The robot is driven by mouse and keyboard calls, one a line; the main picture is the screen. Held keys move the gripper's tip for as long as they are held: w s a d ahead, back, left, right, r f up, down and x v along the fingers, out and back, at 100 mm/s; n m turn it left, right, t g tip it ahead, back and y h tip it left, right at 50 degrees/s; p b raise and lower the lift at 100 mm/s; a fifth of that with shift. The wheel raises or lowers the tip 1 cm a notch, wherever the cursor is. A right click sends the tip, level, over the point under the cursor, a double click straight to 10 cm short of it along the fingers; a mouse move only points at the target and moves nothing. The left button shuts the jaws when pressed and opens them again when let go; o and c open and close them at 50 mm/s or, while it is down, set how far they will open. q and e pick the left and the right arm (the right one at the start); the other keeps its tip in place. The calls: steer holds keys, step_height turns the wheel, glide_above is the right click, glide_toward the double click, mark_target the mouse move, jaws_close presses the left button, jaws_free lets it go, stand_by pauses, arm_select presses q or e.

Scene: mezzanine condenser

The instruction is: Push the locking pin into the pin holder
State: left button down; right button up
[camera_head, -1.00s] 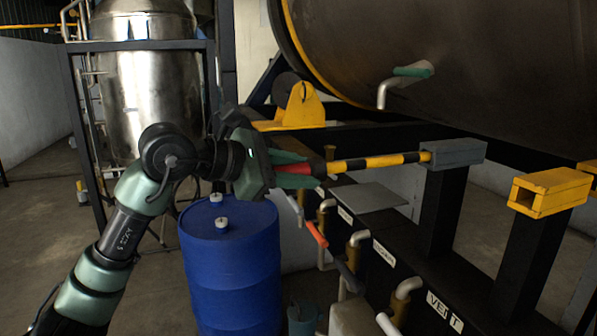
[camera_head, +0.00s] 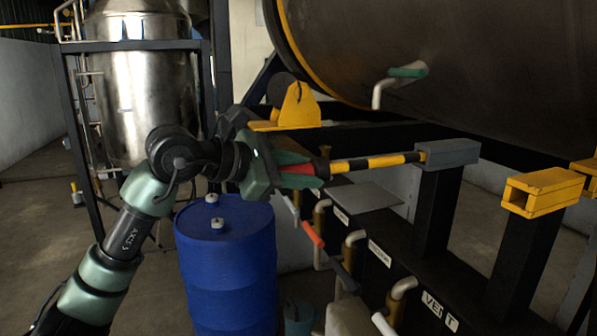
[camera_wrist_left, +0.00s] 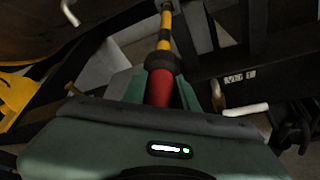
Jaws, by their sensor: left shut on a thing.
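The locking pin is a black-and-yellow striped rod (camera_head: 376,162) with a red handle (camera_head: 297,170). My left gripper (camera_head: 300,172) is shut on the red handle and holds the pin nearly level, pointing right. The pin's far end meets the left end of a grey block (camera_head: 450,153) on a dark post; I cannot tell how far inside it is. A yellow hollow block (camera_head: 540,192) stands on another post further right, apart from the pin. In the left wrist view the red handle (camera_wrist_left: 160,88) lies between the green fingers, with the striped rod (camera_wrist_left: 165,35) beyond. My right gripper is out of view.
A blue drum (camera_head: 226,265) stands below my left arm. A large dark tank (camera_head: 480,70) hangs above the pin. Pipes and valve handles, one orange (camera_head: 313,234), lie below it. A yellow bracket (camera_head: 298,105) is behind the gripper.

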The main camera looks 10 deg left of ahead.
mark_target(399, 157)
arm_select(q)
steer(key=shift+w+d+r+p, duration=0.15)
steer(key=shift+w+d, duration=0.35)
steer(key=shift+d, duration=0.25)
steer(key=shift+w+d+p, duration=0.15)
steer(key=shift+w+d, duration=0.3)
steer(key=shift+d, duration=0.3)
steer(key=shift+w+d+r+p, duration=0.15)
steer(key=shift+w+d, duration=0.35)
steer(key=shift+d, duration=0.25)
steer(key=shift+w+d+f+p, duration=0.1)
steer(key=shift+w+d, duration=0.35)
steer(key=shift+d, duration=0.25)
steer(key=shift+w+d+p, duration=0.15)
steer(key=shift+w+d, duration=0.35)
steer(key=shift+d, duration=0.15)
steer(key=shift+w+d+f+p, duration=0.1)
steer(key=shift+w+d, duration=0.35)
steer(key=shift+d, duration=0.25)
steer(key=shift+w+d, duration=0.1)
steer(key=shift+d, duration=0.05)
